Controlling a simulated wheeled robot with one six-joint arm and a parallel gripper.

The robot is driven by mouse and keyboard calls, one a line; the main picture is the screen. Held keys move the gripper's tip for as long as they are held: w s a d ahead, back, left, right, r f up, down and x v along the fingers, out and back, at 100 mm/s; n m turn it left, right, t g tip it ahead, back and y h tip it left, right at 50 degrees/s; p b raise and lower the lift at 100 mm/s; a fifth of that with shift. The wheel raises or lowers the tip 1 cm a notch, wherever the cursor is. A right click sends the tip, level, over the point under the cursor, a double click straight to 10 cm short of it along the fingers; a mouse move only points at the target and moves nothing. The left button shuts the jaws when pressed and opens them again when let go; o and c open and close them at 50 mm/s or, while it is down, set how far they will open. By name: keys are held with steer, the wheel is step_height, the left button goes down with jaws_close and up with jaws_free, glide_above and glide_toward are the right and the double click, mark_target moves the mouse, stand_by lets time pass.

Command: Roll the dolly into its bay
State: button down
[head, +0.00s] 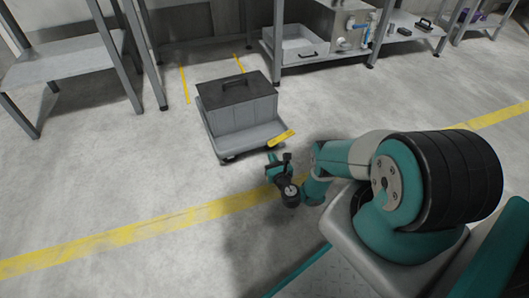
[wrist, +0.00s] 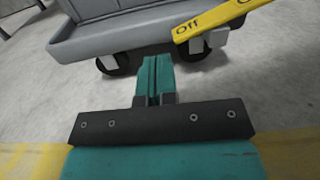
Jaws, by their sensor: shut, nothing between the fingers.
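The dolly (head: 216,143) is a low grey tray on dark wheels, standing on the concrete floor at the picture's centre-left. It carries a grey box (head: 240,112) with a dark lid and handle. A yellow brake lever (head: 283,138) marked "Off" sticks out at its near right corner; the wrist view shows it too (wrist: 215,27). The bay is marked by yellow floor lines (head: 184,85) behind the dolly. My gripper (head: 272,157) is shut and empty, low at the dolly's near side. In the wrist view its fingertips (wrist: 154,62) point at the dolly's near edge; contact cannot be told.
A metal table (head: 70,60) stands at left, its legs beside the bay's left line. A shelf with a white basin (head: 300,48) and piping stands right of the bay. A long yellow line (head: 130,238) crosses the floor in front. Floor between dolly and bay looks clear.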

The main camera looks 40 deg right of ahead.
mark_target(263, 141)
steer(key=b+x, duration=0.3)
steer(key=b, duration=0.1)
steer(key=b+x, duration=0.2)
steer(key=shift+w+f, duration=0.3)
steer(key=shift+f, duration=0.05)
steer(key=shift+w+d+r+b, duration=0.15)
steer(key=shift+w+d+b, duration=0.05)
steer(key=shift+w+b, duration=0.4)
steer(key=shift+w+d+r+b, duration=0.15)
steer(key=shift+w+r+b, duration=0.05)
steer(key=shift+w+b, duration=0.35)
